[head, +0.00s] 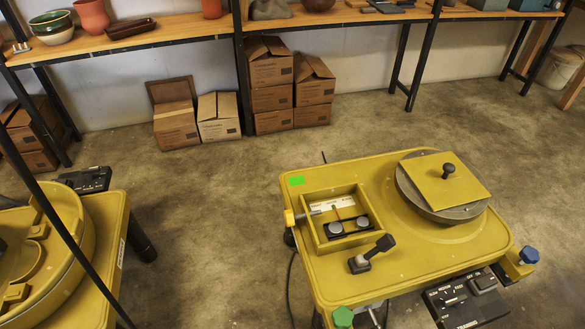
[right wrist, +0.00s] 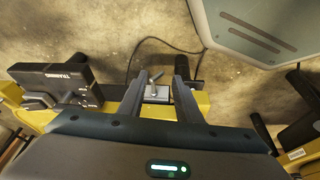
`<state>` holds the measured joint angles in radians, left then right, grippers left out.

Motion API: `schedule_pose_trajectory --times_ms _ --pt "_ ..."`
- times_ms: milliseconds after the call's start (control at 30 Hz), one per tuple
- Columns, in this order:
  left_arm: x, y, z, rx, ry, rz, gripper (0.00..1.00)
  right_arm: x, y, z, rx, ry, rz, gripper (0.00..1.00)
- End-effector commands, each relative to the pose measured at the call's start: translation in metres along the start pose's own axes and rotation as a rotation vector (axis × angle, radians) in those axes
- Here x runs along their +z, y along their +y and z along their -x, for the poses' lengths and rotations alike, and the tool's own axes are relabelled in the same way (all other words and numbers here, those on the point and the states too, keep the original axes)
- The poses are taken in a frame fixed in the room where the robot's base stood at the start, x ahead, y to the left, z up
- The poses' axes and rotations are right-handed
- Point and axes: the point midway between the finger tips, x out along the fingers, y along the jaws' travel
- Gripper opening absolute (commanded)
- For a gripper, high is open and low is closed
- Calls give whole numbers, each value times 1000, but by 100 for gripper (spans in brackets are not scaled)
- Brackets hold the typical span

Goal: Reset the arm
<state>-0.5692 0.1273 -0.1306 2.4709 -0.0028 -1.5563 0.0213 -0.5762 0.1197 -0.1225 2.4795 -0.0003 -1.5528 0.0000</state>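My right gripper (right wrist: 161,66) shows in the right wrist view with its two dark fingers apart. A small metal fitting with a pin (right wrist: 157,90) shows between the fingers, at the edge of a yellow surface; I cannot tell whether a finger touches it. In the head view neither gripper is seen. The yellow wheel table (head: 305,270) stands right of centre there. It carries a round grey wheel head (head: 460,213) with a square yellow plate (head: 430,178) and black knob on it. A black lever (head: 370,255) sits in front of a yellow tray (head: 317,240).
A black control box (head: 465,300) hangs at the table's front edge, near blue (head: 529,255) and green (head: 343,317) knobs. Another yellow wheel table (head: 112,215) stands at left. Cardboard boxes (head: 270,73) and shelves (head: 180,32) line the wall. Floor between is clear.

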Motion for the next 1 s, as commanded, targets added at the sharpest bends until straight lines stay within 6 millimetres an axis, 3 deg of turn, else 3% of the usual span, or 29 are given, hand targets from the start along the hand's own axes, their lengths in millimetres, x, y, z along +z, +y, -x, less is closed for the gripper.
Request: schedule_pose_trajectory --times_ms 67,467,800,1000 --pt "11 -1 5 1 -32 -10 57 11 1 0 1 -42 -2 31" --pt "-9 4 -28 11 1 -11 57 -9 -4 -30 -9 -6 0 31" --pt "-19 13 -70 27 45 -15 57 -19 -13 -73 -25 38 4 31" --pt "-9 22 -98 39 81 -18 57 -9 -22 -101 -37 75 8 31"
